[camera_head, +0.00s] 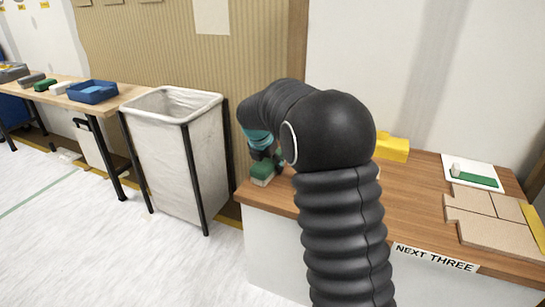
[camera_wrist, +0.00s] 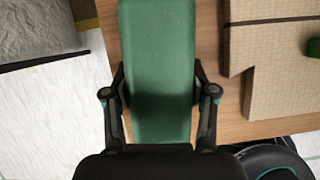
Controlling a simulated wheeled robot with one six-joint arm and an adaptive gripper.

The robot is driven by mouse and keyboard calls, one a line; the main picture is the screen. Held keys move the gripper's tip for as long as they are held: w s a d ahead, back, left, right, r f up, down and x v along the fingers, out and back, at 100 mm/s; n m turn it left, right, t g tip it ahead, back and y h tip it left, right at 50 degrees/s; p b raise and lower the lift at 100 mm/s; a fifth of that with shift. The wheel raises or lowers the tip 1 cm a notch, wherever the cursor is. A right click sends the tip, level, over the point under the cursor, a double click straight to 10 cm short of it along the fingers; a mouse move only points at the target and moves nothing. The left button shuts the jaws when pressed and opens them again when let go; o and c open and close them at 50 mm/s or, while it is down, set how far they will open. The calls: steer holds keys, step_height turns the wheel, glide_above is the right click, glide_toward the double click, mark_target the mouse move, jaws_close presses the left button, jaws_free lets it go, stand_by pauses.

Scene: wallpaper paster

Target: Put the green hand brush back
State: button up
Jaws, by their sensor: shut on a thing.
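The green hand brush (camera_head: 262,173), with a green top and a pale underside, is at the left end of the right-hand wooden table. It also fills the middle of the wrist view (camera_wrist: 160,65), green face towards the camera. My gripper (camera_head: 264,156) is shut on it, with one finger on each long side in the wrist view (camera_wrist: 159,90). I cannot tell whether the brush touches the tabletop. A similar green block (camera_head: 45,85) lies on the far left table. My black arm hides part of the right table.
A white board (camera_head: 471,165) with a green shape, brown panels (camera_head: 492,227) and a yellow block (camera_head: 393,148) are on the right table (camera_head: 408,191). A white-lined bin (camera_head: 165,150) stands between the tables. A blue tray (camera_head: 92,92) sits on the left table (camera_head: 122,98).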

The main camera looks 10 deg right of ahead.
steer(key=shift+f, duration=0.3)
steer(key=o, duration=1.2)
steer(key=shift+f+b, duration=0.2)
steer(key=shift+b, duration=0.5)
steer(key=p+v, duration=0.1)
steer(key=v, duration=0.7)
steer(key=p+v, duration=0.1)
steer(key=v, duration=0.3)
steer(key=shift+s+a+r+p, duration=0.2)
steer(key=shift+a+p, duration=0.15)
steer(key=shift+v, duration=0.85)
